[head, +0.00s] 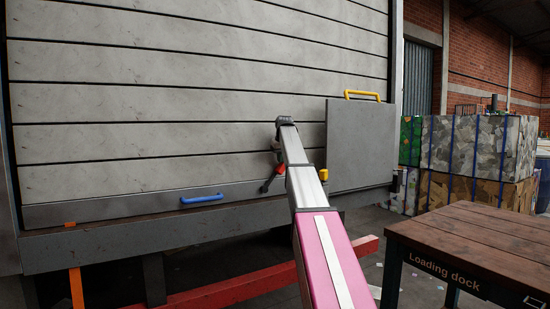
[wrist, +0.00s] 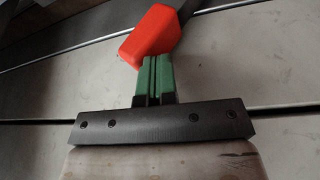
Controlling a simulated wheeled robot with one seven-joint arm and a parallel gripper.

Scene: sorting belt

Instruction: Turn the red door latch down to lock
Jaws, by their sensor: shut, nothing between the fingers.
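The red latch (head: 279,169) is on the lower part of the grey slatted door, just left of my arm, and slants in the picture. In the wrist view its red handle (wrist: 152,35) fills the top middle, tilted from lower left to upper right, with a dark part at its upper right end. My gripper (wrist: 153,60) has its green fingers shut together with nothing between them. The fingertips overlap the lower edge of the red handle in the picture; I cannot tell whether they touch it. In the head view my arm mostly hides the gripper.
The slatted door (head: 150,105) has a blue handle (head: 201,199) low down. A grey panel (head: 360,145) with a yellow handle (head: 362,95) stands right of my arm. A wooden table (head: 470,235) is at the lower right, with strapped bales (head: 480,145) behind it.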

